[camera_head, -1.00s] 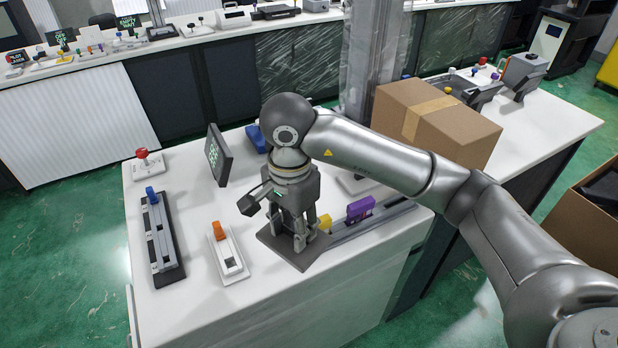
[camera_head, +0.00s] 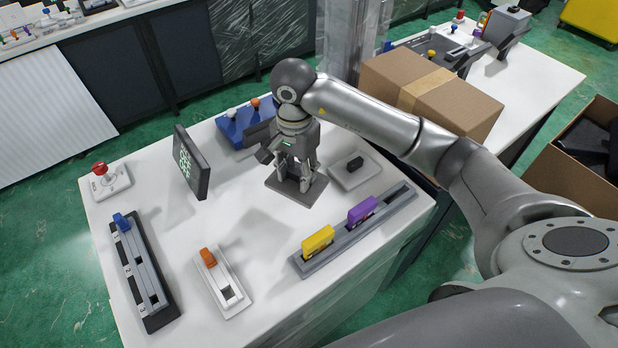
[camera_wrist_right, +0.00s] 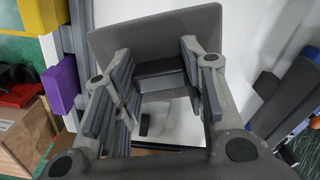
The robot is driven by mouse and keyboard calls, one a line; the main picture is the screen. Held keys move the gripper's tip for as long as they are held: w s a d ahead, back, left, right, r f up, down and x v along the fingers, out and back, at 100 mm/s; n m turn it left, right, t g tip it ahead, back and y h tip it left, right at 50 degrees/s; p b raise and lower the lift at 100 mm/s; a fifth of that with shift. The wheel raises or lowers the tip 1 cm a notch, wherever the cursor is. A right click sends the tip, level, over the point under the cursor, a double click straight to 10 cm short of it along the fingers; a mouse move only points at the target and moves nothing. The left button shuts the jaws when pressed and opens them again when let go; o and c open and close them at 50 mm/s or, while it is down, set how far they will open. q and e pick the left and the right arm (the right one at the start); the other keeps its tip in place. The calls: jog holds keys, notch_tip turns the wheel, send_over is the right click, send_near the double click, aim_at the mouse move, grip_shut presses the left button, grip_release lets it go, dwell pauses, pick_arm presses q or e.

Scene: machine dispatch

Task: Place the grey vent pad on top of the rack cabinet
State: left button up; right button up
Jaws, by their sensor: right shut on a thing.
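The grey vent pad appears to be the flat dark-grey plate (camera_head: 311,198) under my right gripper (camera_head: 293,181). My right gripper is shut on it, fingers pointing down, and holds it roughly level over the white tabletop. I cannot tell the exact gap below it. In the right wrist view the pad (camera_wrist_right: 155,32) shows as a broad plate at the fingers (camera_wrist_right: 160,80). I cannot pick out the rack cabinet for certain in either view. My left gripper is not in view.
Around the pad on the white table (camera_head: 240,225) stand a dark sign (camera_head: 192,163), a blue lever box (camera_head: 235,128), a small plate with a black knob (camera_head: 354,170), a rail with yellow and purple blocks (camera_head: 345,238), and slider units. A cardboard box (camera_head: 430,95) stands behind my right arm.

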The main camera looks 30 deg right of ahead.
jog(key=d+f, duration=0.1)
jog(key=f, duration=0.1)
jog(key=w+d+f+p, duration=0.1)
jog(key=d+f, duration=0.1)
jog(key=shift+w+f, duration=0.1)
jog(key=shift+f, duration=0.05)
jog(key=shift+w+d+f, duration=0.1)
jog(key=shift+d+f, duration=0.1)
jog(key=shift+f, duration=0.1)
jog(key=f+p, duration=0.2)
jog(key=f, duration=0.1)
jog(key=shift+d, duration=0.2)
jog(key=shift+f, duration=0.2)
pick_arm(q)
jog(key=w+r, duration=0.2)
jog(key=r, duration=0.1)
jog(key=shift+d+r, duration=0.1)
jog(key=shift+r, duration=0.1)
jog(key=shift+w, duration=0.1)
pick_arm(e)
jog(key=shift+f, duration=0.1)
jog(key=shift+f+b, duration=0.15)
jog(key=shift+b, duration=0.15)
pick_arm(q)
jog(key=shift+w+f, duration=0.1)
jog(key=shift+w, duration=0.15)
pick_arm(e)
jog(key=o, duration=1)
